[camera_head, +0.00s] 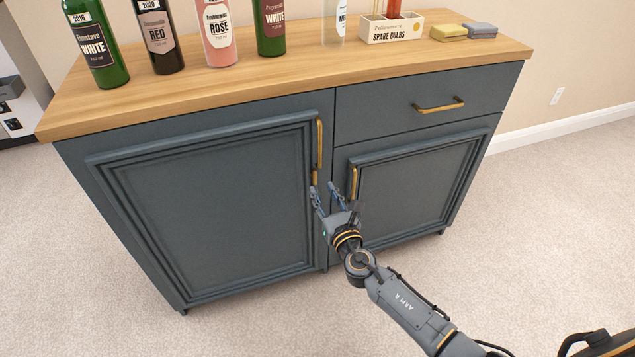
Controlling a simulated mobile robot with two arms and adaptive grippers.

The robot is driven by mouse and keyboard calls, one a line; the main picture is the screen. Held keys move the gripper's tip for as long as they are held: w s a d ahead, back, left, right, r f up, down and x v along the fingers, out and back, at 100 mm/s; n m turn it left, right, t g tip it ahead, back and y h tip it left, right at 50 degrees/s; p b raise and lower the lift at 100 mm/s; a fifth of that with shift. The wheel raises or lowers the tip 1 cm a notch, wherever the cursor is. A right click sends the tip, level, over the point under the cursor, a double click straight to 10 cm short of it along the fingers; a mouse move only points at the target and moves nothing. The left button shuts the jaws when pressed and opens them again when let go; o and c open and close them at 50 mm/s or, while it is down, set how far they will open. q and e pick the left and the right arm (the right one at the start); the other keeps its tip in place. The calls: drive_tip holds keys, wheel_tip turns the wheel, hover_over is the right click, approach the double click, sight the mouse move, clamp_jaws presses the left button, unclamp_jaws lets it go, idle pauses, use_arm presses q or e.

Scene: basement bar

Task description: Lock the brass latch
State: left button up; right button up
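The dark blue-grey cabinet (215,190) has a large left door and a smaller right door, both shut. A vertical brass bar (319,145) is on the left door's right edge, with a short brass piece (314,176) just below it. I cannot tell whether that piece is the latch or part of the handle. Another vertical brass handle (354,182) is on the right door. My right gripper (323,187) is in front of the seam between the doors, fingers apart and empty, its tips near the short brass piece. I cannot tell if they touch. My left gripper is out of view.
A closed drawer with a brass handle (438,105) is above the right door. The wooden top (250,90) bears several bottles, a spare bulbs box (391,28) and two sponges (464,31). The carpet (540,230) in front is clear.

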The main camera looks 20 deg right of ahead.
sight(316, 178)
drive_tip(key=w, duration=0.4)
drive_tip(key=shift+w+b, duration=0.15)
drive_tip(key=shift+b, duration=0.2)
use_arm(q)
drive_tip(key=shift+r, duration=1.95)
use_arm(e)
drive_tip(key=shift+w+a, duration=0.1)
drive_tip(key=shift+w, duration=0.4)
clamp_jaws()
